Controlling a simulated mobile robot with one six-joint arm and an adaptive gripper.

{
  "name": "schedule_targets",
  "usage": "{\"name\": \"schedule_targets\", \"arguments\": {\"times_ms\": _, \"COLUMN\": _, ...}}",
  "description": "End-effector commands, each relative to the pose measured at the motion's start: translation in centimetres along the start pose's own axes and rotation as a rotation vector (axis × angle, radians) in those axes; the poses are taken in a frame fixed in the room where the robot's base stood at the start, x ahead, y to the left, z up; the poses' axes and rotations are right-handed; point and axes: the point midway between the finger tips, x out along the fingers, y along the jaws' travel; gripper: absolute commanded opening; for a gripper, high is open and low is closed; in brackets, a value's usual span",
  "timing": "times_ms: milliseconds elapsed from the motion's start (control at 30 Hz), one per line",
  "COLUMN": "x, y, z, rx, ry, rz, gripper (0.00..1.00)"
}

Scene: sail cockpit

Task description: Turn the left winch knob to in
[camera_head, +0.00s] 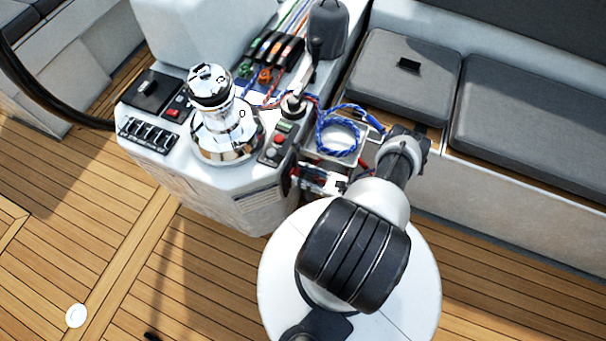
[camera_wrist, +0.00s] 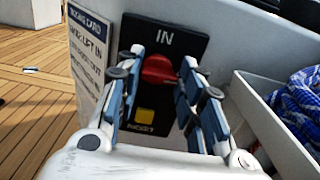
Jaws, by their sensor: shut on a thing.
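A red knob (camera_wrist: 158,70) sits on a black panel (camera_wrist: 190,42) on the white console side, in the wrist view. The word IN is printed above the knob, and a yellow square (camera_wrist: 145,117) with small lettering lies below it. My gripper (camera_wrist: 153,78) has its blue-and-white fingers on both sides of the knob and is shut on it. The fingers hide part of the knob's edges, and I cannot tell exactly which way it points. In the head view my gripper (camera_head: 320,182) is at the console's side, where the knob is hard to make out.
A placard (camera_wrist: 88,60) is left of the panel. A white bin (camera_wrist: 265,120) with blue rope (camera_wrist: 302,100) is close on the right. A chrome winch (camera_head: 222,125) stands on the console. Grey seat cushions (camera_head: 405,75) are to the right; the wooden deck at left is mostly clear.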

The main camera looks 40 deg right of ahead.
Motion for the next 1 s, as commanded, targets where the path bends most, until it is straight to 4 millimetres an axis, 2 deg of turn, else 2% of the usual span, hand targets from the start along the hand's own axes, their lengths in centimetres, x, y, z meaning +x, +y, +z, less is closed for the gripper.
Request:
{"name": "schedule_targets", "arguments": {"times_ms": 367, "x": 0.00, "y": 0.13, "z": -0.10, "rx": -0.207, "ry": 0.000, "rz": 0.002, "gripper": 0.11}}
{"name": "schedule_targets", "arguments": {"times_ms": 1000, "x": -0.01, "y": 0.46, "z": -0.06, "rx": -0.811, "ry": 0.001, "rz": 0.001, "gripper": 0.11}}
